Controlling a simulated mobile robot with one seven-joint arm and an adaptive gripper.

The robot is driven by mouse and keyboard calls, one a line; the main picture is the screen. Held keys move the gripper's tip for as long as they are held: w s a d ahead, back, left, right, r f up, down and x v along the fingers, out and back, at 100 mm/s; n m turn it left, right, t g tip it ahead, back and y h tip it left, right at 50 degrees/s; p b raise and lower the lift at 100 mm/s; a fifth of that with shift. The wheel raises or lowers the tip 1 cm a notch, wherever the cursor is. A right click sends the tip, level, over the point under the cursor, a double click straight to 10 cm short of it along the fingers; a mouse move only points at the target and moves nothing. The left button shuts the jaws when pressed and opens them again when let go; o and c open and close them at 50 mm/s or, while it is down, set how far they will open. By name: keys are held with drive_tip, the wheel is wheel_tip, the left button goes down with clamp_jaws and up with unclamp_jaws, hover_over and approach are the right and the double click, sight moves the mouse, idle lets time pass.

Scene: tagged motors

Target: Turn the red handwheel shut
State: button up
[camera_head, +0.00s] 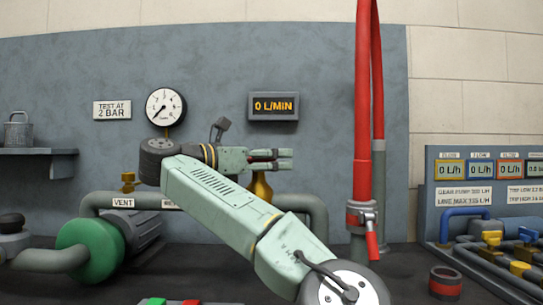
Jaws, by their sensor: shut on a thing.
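My gripper (284,160) is in front of the grey wall panel, pointing right, just above a brass valve body (262,186). Its fingers are shut on a small dark red part, the red handwheel (262,155), of which only a sliver shows between them. The rest of the handwheel is hidden by the gripper, so its turn position cannot be read. The flow display (273,106) above reads 0 L/MIN. My pale green arm crosses in front of the pipe below.
A red hose (363,90) with a red lever (372,246) stands close right of the gripper. A pressure gauge (166,107) hangs at upper left. A green-faced motor (88,248) sits at lower left. A labelled panel (483,195) with coloured valves stands at right.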

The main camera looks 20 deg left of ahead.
drive_tip(key=shift+a+f, duration=0.1)
idle(0.3)
drive_tip(key=o, duration=0.9)
drive_tip(key=shift+s+a, duration=0.1)
drive_tip(key=shift+o, duration=0.3)
